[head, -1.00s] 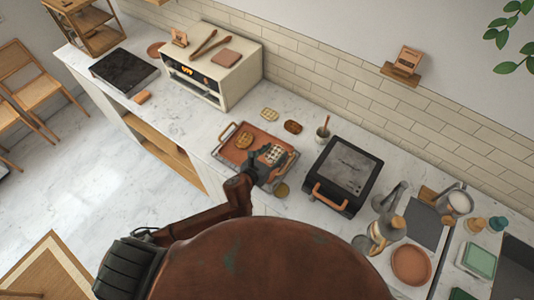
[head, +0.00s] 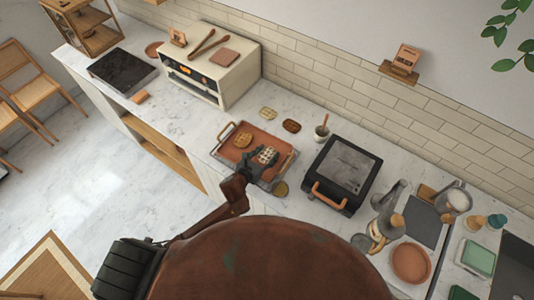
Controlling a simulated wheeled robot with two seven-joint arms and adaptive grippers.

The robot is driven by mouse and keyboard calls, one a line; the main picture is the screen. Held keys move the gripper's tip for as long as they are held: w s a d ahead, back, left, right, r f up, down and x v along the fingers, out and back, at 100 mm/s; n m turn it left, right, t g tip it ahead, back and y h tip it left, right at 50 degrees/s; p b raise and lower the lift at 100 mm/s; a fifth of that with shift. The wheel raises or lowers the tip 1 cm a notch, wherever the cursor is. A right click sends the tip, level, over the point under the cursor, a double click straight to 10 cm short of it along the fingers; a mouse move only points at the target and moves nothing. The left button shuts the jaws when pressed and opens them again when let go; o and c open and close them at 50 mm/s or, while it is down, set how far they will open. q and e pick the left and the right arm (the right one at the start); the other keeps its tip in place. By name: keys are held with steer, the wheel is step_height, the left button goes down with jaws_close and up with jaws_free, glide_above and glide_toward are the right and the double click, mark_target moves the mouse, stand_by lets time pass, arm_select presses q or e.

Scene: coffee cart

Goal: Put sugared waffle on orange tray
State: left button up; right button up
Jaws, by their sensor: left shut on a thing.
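The orange tray (head: 228,151), with a pale rim and handles, lies on the marble counter. A white-speckled waffle, which looks like the sugared waffle (head: 269,154), is over the right part of the tray. My left gripper (head: 260,162) reaches in from the front and is shut on this waffle at its near left side. The fingers are small and partly hidden, and I cannot tell whether the waffle touches the tray. A plain golden waffle (head: 243,140) lies at the tray's left. My right gripper is not in view.
A pale waffle (head: 268,113) and a dark brown waffle (head: 291,126) lie behind the tray. A black press (head: 345,165) stands to the right, with a small cup (head: 322,133) near it. A small round jar (head: 281,188) sits by the tray's front right corner.

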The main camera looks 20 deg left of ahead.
arm_select(q)
steer(key=shift+f, duration=0.2)
steer(key=o, duration=1.1)
steer(key=shift+r, duration=0.25)
steer(key=v, duration=1.2)
steer(key=shift+f, duration=0.1)
